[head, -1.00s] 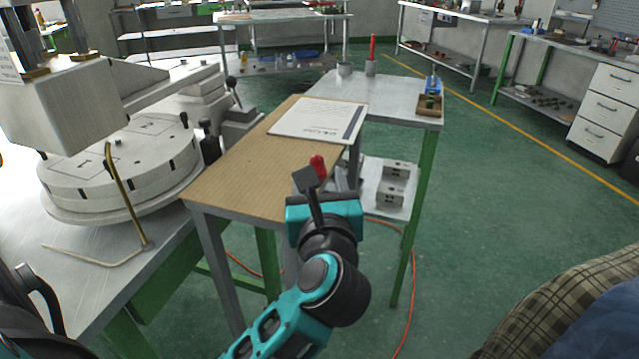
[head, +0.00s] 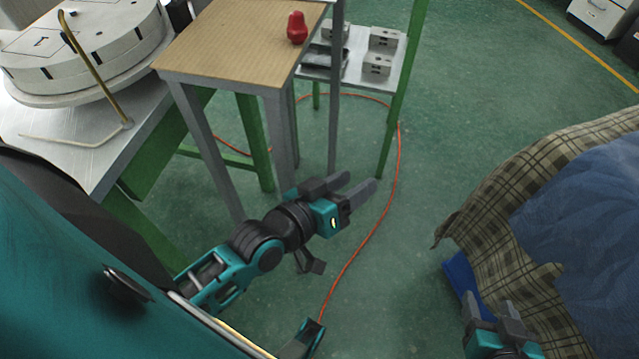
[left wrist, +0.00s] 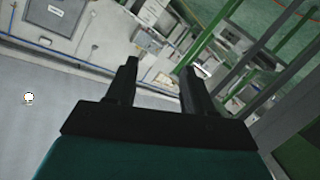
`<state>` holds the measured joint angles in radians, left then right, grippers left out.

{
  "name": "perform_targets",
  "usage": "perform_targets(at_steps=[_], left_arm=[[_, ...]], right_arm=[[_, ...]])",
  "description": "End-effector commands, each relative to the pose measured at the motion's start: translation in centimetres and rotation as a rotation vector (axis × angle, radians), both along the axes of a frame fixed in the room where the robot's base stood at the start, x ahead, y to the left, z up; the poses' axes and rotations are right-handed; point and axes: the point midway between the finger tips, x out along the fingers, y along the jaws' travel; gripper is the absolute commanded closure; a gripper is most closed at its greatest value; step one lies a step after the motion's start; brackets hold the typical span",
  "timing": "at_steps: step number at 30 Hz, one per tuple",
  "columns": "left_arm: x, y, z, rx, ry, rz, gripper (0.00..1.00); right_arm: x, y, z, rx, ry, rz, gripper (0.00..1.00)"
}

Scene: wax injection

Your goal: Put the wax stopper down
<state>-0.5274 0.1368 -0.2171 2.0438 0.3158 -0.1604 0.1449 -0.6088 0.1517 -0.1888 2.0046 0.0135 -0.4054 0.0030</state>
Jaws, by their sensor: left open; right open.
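The red wax stopper (head: 297,28) stands on the wooden tabletop (head: 225,48), near its right edge, in the head view. My left gripper (head: 357,187) is below and to the right of it in the picture, clear of the table and apart from the stopper. Its fingers are spread and empty; the left wrist view shows the same open gripper (left wrist: 160,68). My right gripper (head: 491,304) is low at the right, open, beside the plaid cloth. The stopper is not seen in the left wrist view.
A round metal machine (head: 85,45) with a bent brass rod (head: 90,70) stands at the left. A lower shelf with grey metal blocks (head: 377,65) is behind the table. An orange hose (head: 375,225) crosses the green floor. A person-like shape in plaid and blue cloth (head: 585,200) fills the right.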

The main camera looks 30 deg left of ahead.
Motion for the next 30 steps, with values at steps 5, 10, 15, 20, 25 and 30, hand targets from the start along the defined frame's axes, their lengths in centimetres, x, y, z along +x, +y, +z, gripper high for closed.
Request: perform_targets(at_steps=[5,10,15,20,25,30], left_arm=[[-3.8,2.0,-6.9,0.385,0.184,-0.087,0.48],[-5.1,3.0,-8.8,0.502,0.243,-0.116,0.46],[-4.8,2.8,-8.7,0.514,0.245,-0.120,0.46],[-2.4,1.7,-7.5,0.570,0.261,-0.117,0.46],[2.7,1.4,-2.8,0.708,0.281,0.034,0.46],[6.1,3.5,5.7,0.769,0.225,0.393,0.46]], right_arm=[[0.0,0.0,0.0,0.000,0.000,0.000,0.39],[0.0,0.0,0.0,0.000,0.000,0.000,0.39],[0.0,0.1,0.0,0.002,0.001,-0.002,0.39],[0.0,0.2,-0.1,0.006,0.002,-0.004,0.39],[0.0,0.3,-0.4,0.009,0.007,-0.006,0.39],[0.0,0.4,-0.5,0.012,0.007,-0.004,0.39]])
